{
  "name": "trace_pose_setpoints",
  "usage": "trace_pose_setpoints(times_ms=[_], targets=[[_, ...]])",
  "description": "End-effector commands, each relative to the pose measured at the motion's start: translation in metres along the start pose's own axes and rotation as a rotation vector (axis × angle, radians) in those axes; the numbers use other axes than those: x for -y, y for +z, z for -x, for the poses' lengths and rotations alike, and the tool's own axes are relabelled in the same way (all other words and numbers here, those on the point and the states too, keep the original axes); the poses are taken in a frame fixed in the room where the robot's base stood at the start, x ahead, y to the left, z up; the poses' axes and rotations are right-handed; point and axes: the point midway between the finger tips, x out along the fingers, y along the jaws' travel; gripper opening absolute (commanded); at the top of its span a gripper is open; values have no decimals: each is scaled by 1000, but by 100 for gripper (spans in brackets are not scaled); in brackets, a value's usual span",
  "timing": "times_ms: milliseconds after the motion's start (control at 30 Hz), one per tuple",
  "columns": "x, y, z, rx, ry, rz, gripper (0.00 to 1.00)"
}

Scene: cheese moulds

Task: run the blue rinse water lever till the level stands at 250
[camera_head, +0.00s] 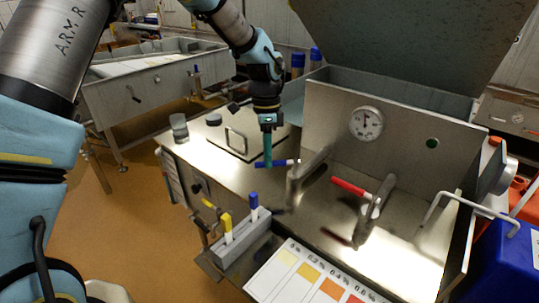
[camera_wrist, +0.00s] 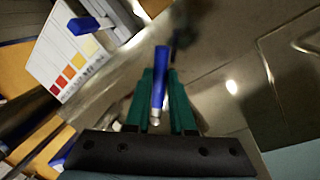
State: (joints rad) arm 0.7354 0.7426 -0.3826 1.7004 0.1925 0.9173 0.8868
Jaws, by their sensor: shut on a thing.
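The blue lever (camera_head: 278,163) sticks out to the left from the foot of a grey metal tap post (camera_head: 293,186) on the steel bench. My gripper (camera_head: 267,160) points down over the lever's free end. In the wrist view the blue lever (camera_wrist: 160,85) lies between the green fingers of my gripper (camera_wrist: 160,98), which are shut on it. A red lever (camera_head: 350,187) sits on a second tap post (camera_head: 378,205) to the right. No scale marked 250 can be read; the water level is hidden.
A round dial (camera_head: 366,123) is on the upright steel panel, its figures too small to read. A block (camera_head: 243,240) with yellow and blue pens and a colour chart (camera_head: 305,272) are at the front. A square lid handle (camera_head: 236,141) stands behind left.

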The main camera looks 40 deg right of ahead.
Motion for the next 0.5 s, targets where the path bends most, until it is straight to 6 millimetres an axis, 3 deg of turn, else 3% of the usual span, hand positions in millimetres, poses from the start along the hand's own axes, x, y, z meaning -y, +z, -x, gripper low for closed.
trace_pose_setpoints(times_ms=[500], targets=[[34, -12, 9, 92, -4, -474, 0]])
